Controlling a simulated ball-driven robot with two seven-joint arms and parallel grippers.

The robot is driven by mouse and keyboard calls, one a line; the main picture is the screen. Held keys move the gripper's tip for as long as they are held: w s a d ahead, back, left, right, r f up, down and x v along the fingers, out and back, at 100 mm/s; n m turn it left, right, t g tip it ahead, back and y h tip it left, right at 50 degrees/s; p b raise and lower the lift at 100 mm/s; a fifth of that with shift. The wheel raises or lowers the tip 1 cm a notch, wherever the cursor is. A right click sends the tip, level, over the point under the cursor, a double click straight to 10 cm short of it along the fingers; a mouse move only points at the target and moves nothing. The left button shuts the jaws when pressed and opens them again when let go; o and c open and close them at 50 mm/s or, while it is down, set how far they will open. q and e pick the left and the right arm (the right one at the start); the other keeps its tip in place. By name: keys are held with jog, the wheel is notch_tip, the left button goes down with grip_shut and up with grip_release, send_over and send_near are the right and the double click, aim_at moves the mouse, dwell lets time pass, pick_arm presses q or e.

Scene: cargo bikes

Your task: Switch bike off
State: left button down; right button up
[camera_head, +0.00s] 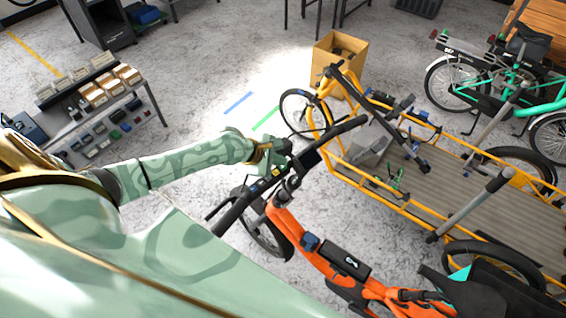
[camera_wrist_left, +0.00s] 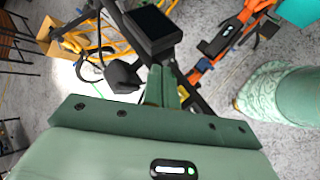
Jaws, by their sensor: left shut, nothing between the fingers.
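An orange cargo bike (camera_head: 292,230) with a black handlebar stands in front of me. A dark display (camera_head: 312,158) sits on its handlebar, and the display also shows with a blank dark face in the left wrist view (camera_wrist_left: 152,28). A black battery block (camera_head: 345,262) lies on the orange frame. My left gripper (camera_head: 274,150) is shut and empty at the handlebar, just left of the display. In the left wrist view the closed fingers (camera_wrist_left: 163,82) point toward the handlebar beside the display. I cannot tell whether they touch it. My right gripper is not in view.
A yellow cargo bike (camera_head: 440,130) with a wooden bed stands close on the right. Green bikes (camera_head: 485,85) stand behind it. A cardboard box (camera_head: 340,58) is at the back. A shelf with small boxes (camera_head: 105,100) stands on the left. Bare floor lies between.

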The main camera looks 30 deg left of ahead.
pick_arm(q)
jog(key=shift+r, duration=0.2)
notch_tip(320, 180, up, 3)
jog(key=p, duration=0.4)
jog(key=shift+w+r, duration=0.1)
jog(key=shift+r, duration=1.4)
